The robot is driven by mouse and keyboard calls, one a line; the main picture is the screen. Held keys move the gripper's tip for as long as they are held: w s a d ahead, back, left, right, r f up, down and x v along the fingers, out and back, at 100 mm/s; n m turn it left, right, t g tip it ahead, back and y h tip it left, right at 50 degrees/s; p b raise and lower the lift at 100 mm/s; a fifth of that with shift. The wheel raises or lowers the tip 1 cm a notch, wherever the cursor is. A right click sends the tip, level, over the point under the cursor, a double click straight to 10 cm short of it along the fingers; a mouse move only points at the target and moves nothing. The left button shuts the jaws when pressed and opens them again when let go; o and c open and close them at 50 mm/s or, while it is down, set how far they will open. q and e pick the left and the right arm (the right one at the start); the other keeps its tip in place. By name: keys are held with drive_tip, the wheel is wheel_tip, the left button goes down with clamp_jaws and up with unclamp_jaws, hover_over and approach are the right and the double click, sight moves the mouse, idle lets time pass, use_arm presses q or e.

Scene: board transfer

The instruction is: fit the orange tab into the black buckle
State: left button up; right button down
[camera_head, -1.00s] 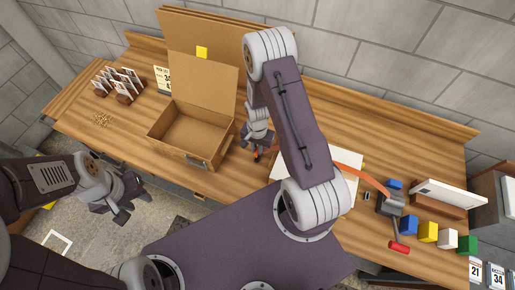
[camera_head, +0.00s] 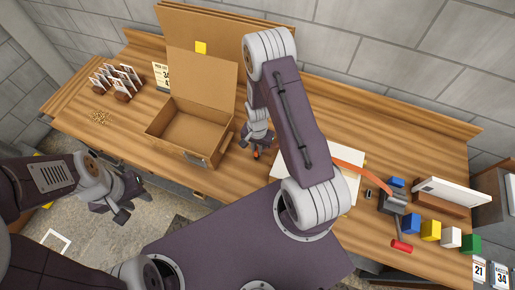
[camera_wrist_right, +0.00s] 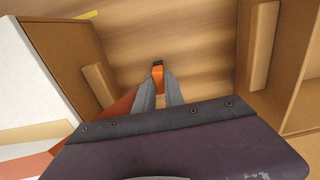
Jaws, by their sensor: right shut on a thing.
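The orange tab (camera_wrist_right: 158,78) is between the fingers of my right gripper (camera_wrist_right: 160,84) in the right wrist view. My right gripper (camera_head: 257,148) is shut on it, just right of the open cardboard box. A small black piece (camera_wrist_right: 157,64) shows at the tab's far end; I cannot tell whether it is the buckle or part of the tab. An orange strap (camera_head: 350,160) shows beyond my right arm, which hides part of it. My left gripper (camera_head: 122,197) is open and empty, off the table's front edge.
The open cardboard box (camera_head: 200,123) stands left of my right gripper. A grey clamp-like device (camera_head: 393,203) with a red handle (camera_head: 401,246) sits at the right. Several coloured blocks (camera_head: 430,230) line the right front edge. The wooden table (camera_head: 160,170) is bare left of the box front.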

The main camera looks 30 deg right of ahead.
drive_tip(key=shift+f, duration=0.4)
drive_tip(key=c, duration=1.3)
unclamp_jaws()
drive_tip(key=shift+c, duration=0.2)
wheel_tip(320, 180, up, 9)
drive_tip(key=shift+r+b, duration=0.1)
drive_tip(key=shift+b, duration=0.9)
